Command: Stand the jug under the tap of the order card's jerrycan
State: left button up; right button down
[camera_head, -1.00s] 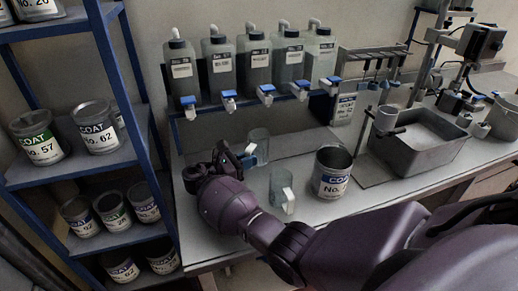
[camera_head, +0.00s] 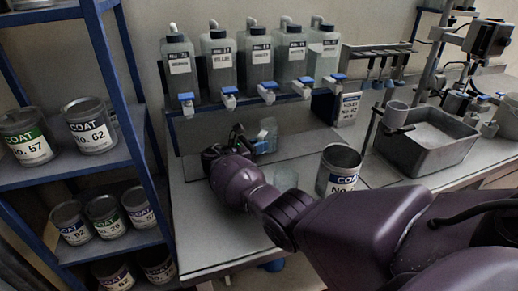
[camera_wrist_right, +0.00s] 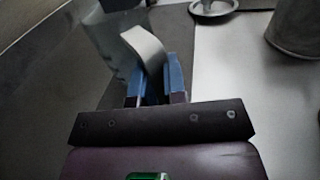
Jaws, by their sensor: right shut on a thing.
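My right gripper (camera_head: 262,146) is shut on the handle of a translucent jug (camera_head: 268,129) at the back of the bench. In the wrist view, the blue fingers (camera_wrist_right: 152,82) pinch the pale handle (camera_wrist_right: 145,47) of the jug (camera_wrist_right: 113,45). In the head view the jug appears below the middle tap (camera_head: 267,92); whether it touches the bench I cannot tell. Several grey jerrycans (camera_head: 257,62) with white labels stand on a rack, each with a blue-topped tap. Their label print is too small to read surely. I cannot pick out an order card. My left gripper is not in view.
A second clear jug (camera_head: 287,178) stands partly behind my right arm. An open COAT can (camera_head: 338,171) stands right of it. A grey basin (camera_head: 430,146) is farther right. A blue shelf (camera_head: 103,165) of cans stands left. The bench's left end (camera_head: 200,225) is clear.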

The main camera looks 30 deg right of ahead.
jog(key=shift+f, duration=0.4)
jog(key=shift+r, duration=0.15)
jog(key=c, duration=1.6)
grip_release()
jog(key=shift+c, duration=0.2)
jog(key=o, duration=0.5)
jog(key=shift+c, duration=0.2)
jog(key=shift+r, duration=0.1)
jog(key=a, duration=1)
jog(key=shift+w+a+b, duration=0.25)
jog(key=shift+a+b, duration=0.1)
jog(key=shift+a, duration=0.7)
